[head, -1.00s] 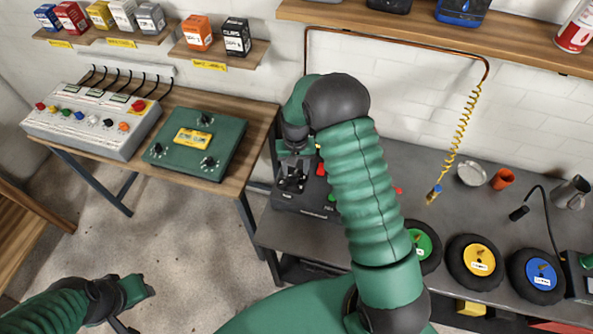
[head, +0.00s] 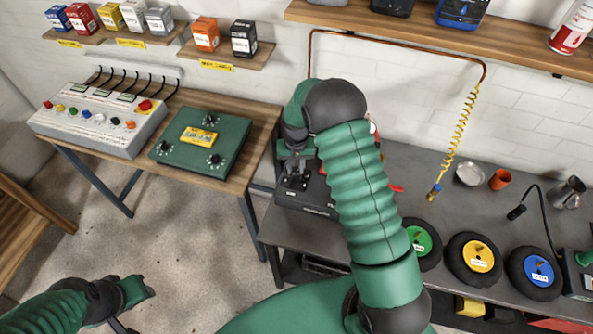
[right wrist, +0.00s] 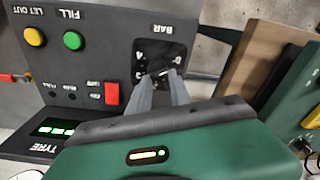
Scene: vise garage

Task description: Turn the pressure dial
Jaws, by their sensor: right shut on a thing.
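The pressure dial (right wrist: 160,72) is a dark knob on a black square with numbers marked BAR, on the dark tyre machine (right wrist: 95,50). The machine also shows in the head view (head: 310,205), partly hidden behind my right arm. My right gripper (right wrist: 160,82) is shut on the dial, with its two grey fingers on either side of the knob. In the head view the right gripper (head: 295,182) reaches down onto the machine's left part. My left gripper (head: 140,290) hangs low at the left over the floor, away from everything; its fingers are not clear.
On the machine are a yellow button (right wrist: 34,37), a green button (right wrist: 73,40) and a red switch (right wrist: 112,93). A wooden table (head: 250,140) with a green box (head: 215,160) stands left. Several wheels (head: 473,259), a coiled yellow hose (head: 460,130) and a cup (head: 500,179) are right.

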